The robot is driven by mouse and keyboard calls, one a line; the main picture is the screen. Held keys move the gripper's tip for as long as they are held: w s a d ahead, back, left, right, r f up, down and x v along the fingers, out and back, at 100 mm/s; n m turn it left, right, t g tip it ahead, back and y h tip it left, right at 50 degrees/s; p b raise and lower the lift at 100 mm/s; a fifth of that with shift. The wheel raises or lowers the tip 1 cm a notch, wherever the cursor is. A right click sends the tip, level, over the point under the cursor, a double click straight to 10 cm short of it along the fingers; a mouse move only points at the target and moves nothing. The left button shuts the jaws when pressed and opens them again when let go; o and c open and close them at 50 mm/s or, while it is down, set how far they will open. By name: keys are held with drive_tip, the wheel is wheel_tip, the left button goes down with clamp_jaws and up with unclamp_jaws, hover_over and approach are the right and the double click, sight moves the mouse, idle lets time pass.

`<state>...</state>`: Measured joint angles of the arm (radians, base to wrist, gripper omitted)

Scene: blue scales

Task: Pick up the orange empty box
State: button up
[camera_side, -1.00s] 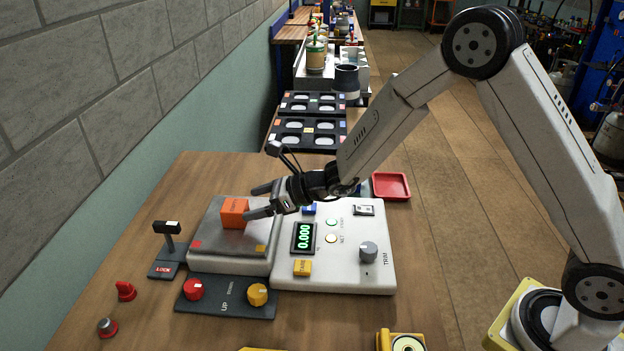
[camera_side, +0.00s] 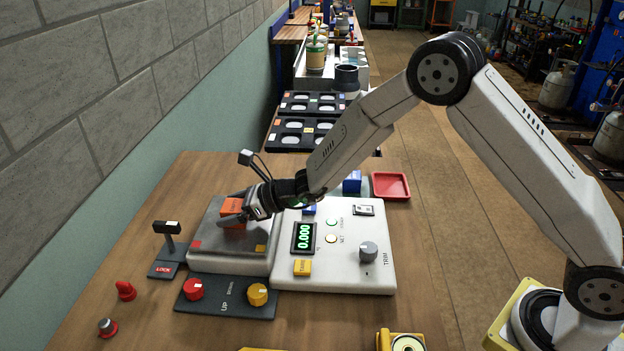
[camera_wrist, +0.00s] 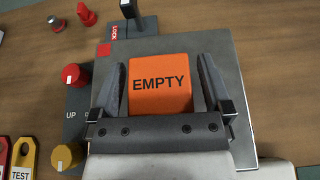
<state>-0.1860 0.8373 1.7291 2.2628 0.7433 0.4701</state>
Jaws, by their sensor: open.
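The orange box (camera_wrist: 160,84), marked EMPTY, sits on the grey metal plate of the scale (camera_side: 215,258). In the side view the box (camera_side: 232,206) is partly covered by my gripper (camera_side: 232,218). In the wrist view my gripper (camera_wrist: 162,80) is open, with one finger on each side of the box. A narrow gap shows between the box and each finger. The scale's display (camera_side: 303,237) reads 0.000.
A LOCK lever (camera_side: 170,245) stands left of the scale. A panel with a red knob (camera_side: 193,289) and a yellow knob (camera_side: 258,294) lies in front. A blue block (camera_side: 352,182) and a red tray (camera_side: 391,186) are behind at right.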

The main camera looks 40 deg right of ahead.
drive_tip(key=shift+w+a+f, duration=0.15)
drive_tip(key=shift+a, duration=0.05)
idle(0.4)
drive_tip(key=c, duration=1.1)
drive_tip(key=shift+r, duration=0.2)
drive_tip(key=shift+r, duration=0.45)
drive_tip(key=shift+s+d+r, duration=0.7)
drive_tip(key=shift+s+r, duration=1.25)
drive_tip(key=shift+s, duration=0.3)
drive_tip(key=shift+s+d+r, duration=0.65)
drive_tip(key=shift+s+r, duration=1.35)
drive_tip(key=shift+s, duration=0.2)
drive_tip(key=shift+s+d+r, duration=0.7)
drive_tip(key=shift+s+r, duration=1.25)
drive_tip(key=shift+s, duration=0.3)
